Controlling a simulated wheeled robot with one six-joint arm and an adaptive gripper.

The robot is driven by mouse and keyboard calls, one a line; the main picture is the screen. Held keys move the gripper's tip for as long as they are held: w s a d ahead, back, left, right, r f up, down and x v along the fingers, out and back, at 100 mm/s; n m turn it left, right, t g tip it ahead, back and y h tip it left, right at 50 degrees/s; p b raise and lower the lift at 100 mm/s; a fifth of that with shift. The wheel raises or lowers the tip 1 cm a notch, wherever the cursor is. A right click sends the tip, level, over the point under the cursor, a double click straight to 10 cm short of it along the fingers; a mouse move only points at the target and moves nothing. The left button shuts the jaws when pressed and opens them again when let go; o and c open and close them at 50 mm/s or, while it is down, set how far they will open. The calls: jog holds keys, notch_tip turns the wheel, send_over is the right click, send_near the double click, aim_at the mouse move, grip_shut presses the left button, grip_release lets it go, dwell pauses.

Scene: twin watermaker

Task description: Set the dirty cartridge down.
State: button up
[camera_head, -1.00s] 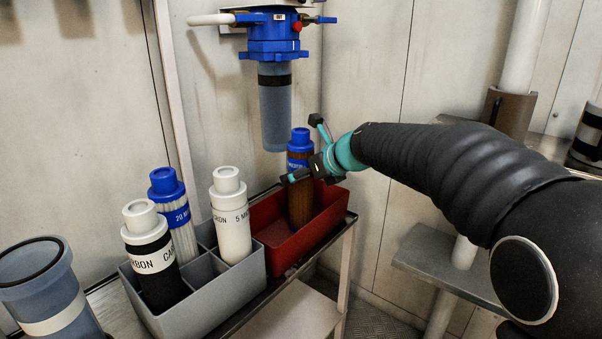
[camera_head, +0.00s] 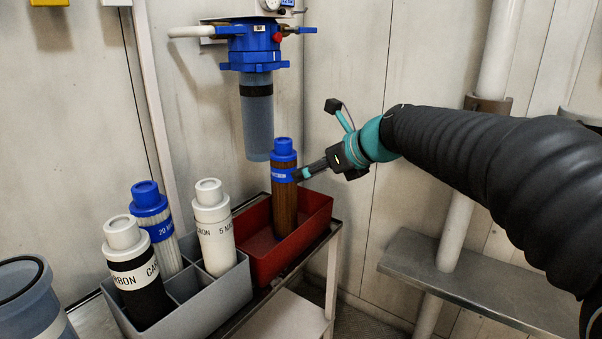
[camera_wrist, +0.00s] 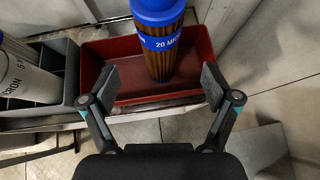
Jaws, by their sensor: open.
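The dirty cartridge (camera_head: 284,204) is brown and pleated with a blue cap and a blue label band. It stands upright in the red bin (camera_head: 318,212). In the wrist view the cartridge (camera_wrist: 160,62) rises from the red bin (camera_wrist: 110,50), and its label reads "20 MIC". My gripper (camera_head: 302,175) is at the cartridge's right side, near the label band. In the wrist view my gripper (camera_wrist: 160,85) is open, with its two fingers spread wide and the cartridge beyond and between their tips, not gripped.
A grey divided crate (camera_head: 220,298) left of the bin holds a blue-capped white cartridge (camera_head: 155,225), a white cartridge (camera_head: 213,230) and a black carbon cartridge (camera_head: 138,275). A blue filter housing (camera_head: 257,110) hangs on the wall above. A clear blue bowl (camera_head: 30,300) stands front left.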

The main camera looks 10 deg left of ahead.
jog(key=s+d+f+n+h, duration=0.3)
jog(key=s+d+f+n, duration=0.2)
jog(key=s+d+n, duration=0.3)
jog(key=s+d+f+n+h, duration=0.3)
jog(key=s+d+f+n, duration=0.2)
jog(key=s+d+n, duration=0.3)
jog(key=s+d+f+n+h, duration=0.3)
jog(key=s+d+f+n, duration=0.2)
jog(key=s+d+n, duration=0.3)
jog(key=s+d, duration=0.3)
jog(key=s, duration=0.2)
jog(key=shift+d+h, duration=0.3)
jog(key=shift+d, duration=0.1)
